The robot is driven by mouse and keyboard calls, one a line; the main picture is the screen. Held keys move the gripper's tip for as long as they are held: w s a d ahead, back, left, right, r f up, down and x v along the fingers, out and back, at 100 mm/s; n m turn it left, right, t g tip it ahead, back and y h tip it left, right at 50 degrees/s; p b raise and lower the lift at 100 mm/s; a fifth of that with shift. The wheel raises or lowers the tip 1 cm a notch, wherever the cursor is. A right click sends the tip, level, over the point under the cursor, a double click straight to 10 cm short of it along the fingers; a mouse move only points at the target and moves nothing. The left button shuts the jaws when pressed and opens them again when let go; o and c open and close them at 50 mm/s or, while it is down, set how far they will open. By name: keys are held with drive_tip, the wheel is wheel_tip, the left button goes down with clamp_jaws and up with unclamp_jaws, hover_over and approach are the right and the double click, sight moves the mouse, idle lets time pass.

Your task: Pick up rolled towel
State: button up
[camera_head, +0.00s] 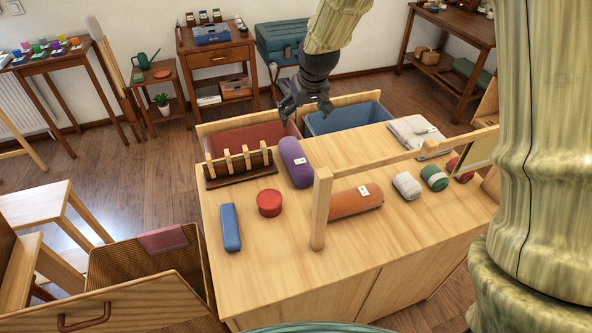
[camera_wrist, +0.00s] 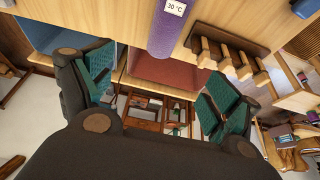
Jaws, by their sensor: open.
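A purple rolled towel (camera_head: 296,162) with a white tag lies near the back edge of the wooden table. In the wrist view its end (camera_wrist: 165,38) is at the top, with a tag reading 30 °C. An orange rolled towel (camera_head: 355,201), also tagged, lies farther forward and to the right, beyond a wooden post. My gripper (camera_head: 306,108) is open and empty above the two bins behind the table, apart from both rolls. In the wrist view its fingers (camera_wrist: 155,95) are spread wide, with the red bin between them.
A wooden rail frame (camera_head: 320,208) stands across the tabletop. A red bin (camera_head: 252,136) and blue bin (camera_head: 347,119) adjoin its back edge. A pegged rack (camera_head: 238,168), red round tin (camera_head: 269,203), blue case (camera_head: 230,227) and folded grey cloth (camera_head: 413,133) surround the rolls.

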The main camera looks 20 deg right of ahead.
drive_tip(key=b, duration=0.9)
approach(297, 156)
drive_tip(key=shift+w+d+f, duration=0.4)
drive_tip(key=shift+w+f, duration=0.35)
drive_tip(key=shift+f, duration=0.05)
drive_tip(key=shift+p+x, duration=0.3)
drive_tip(key=shift+x, duration=2.5)
drive_tip(key=shift+s+a+p+x, duration=0.1)
drive_tip(key=shift+p+x, duration=0.05)
drive_tip(key=shift+x, duration=0.75)
drive_tip(key=shift+s+a+p+x, duration=0.1)
drive_tip(key=shift+a+p+x, duration=0.05)
drive_tip(key=shift+x, duration=0.7)
drive_tip(key=shift+s+a+p+x, duration=0.1)
drive_tip(key=shift+p+x, duration=0.05)
drive_tip(key=shift+x, duration=0.75)
drive_tip(key=shift+f, duration=0.1)
drive_tip(key=c, duration=1.2)
